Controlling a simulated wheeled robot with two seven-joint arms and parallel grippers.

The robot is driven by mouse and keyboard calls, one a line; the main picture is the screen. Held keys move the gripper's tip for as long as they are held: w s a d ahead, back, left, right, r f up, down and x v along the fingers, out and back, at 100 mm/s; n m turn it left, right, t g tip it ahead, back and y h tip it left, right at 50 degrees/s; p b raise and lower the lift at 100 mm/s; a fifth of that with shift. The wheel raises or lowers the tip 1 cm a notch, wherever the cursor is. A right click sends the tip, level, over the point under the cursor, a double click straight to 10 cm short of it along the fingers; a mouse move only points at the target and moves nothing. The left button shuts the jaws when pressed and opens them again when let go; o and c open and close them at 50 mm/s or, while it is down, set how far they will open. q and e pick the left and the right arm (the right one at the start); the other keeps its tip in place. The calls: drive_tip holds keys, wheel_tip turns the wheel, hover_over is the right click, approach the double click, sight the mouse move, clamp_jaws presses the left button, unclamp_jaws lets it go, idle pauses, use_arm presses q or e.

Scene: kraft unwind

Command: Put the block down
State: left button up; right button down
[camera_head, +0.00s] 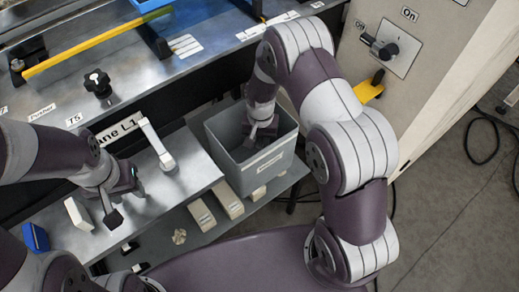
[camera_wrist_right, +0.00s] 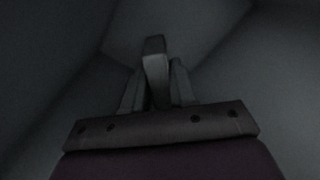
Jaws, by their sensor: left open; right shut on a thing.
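My right gripper (camera_head: 260,133) reaches down inside the grey bin (camera_head: 262,172), below its rim. In the dark right wrist view, it is shut on a block (camera_wrist_right: 154,62), a narrow grey shape standing up between the fingers. In the head view that block is hidden by the gripper and the bin wall. I cannot tell whether it touches the bin's floor. My left gripper (camera_head: 126,203) is open and empty over the front of the metal bench, at left.
A white block (camera_head: 78,214) and a blue object (camera_head: 35,237) lie near my left gripper. A pale cabinet with an on/off switch (camera_head: 388,50) stands at right.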

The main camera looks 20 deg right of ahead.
sight(261, 138)
drive_tip(key=shift+f, duration=2.6)
drive_tip(key=c, duration=0.9)
unclamp_jaws()
wheel_tip(261, 138, up, 12)
drive_tip(key=shift+r, duration=0.2)
